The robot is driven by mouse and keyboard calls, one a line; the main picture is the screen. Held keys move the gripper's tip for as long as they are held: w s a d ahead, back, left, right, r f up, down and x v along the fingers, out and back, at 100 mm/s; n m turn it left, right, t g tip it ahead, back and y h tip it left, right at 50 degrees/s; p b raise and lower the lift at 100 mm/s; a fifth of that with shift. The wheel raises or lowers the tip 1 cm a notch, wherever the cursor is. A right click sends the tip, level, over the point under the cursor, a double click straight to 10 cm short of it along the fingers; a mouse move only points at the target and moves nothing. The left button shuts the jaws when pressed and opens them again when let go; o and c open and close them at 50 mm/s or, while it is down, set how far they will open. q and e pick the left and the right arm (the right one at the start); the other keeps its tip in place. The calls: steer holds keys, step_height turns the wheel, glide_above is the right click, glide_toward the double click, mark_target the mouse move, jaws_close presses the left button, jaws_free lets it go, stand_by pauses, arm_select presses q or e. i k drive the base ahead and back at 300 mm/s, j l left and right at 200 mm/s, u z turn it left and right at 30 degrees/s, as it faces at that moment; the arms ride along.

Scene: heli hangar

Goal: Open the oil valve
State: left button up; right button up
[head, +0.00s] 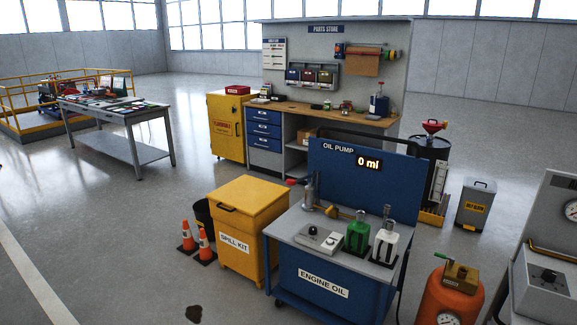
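A blue engine oil cart (345,290) with a grey top stands at the lower middle right of the head view. Its blue back panel (395,185) is marked OIL PUMP, and its display (369,163) reads 0 ml. A brass-coloured fitting (333,211) sits at the back of the cart top; it may be the oil valve, but its setting is too small to tell. A small red piece (291,182) shows beside the panel's left edge; I cannot tell what it belongs to. Neither of my grippers is in view.
The cart top holds a grey control box (319,239), a green container (357,237) and a clear one (385,246). A yellow spill kit bin (236,241) and orange cones (205,247) stand left. An orange tank (446,300) stands right.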

mark_target(330, 209)
steer(key=i+j+z, duration=0.35)
steer(key=i+j, duration=0.15)
steer(key=i+j+z, duration=0.4)
steer(key=j, duration=0.25)
steer(key=z, duration=0.4)
steer(key=j+z, duration=0.65)
steer(key=z, duration=0.2)
steer(key=j+z, duration=0.4)
steer(key=k+j+z, duration=0.1)
steer(key=k+j, duration=0.15)
steer(key=j, duration=0.25)
steer(key=k+j+z, duration=0.1)
steer(key=k+j, duration=0.15)
steer(key=j, duration=0.25)
steer(key=k+j+z, duration=0.15)
steer(key=k+j, duration=0.15)
steer(key=j, duration=0.15)
steer(key=k+j+z, duration=0.1)
steer(key=k+j, duration=0.2)
steer(key=j, duration=0.15)
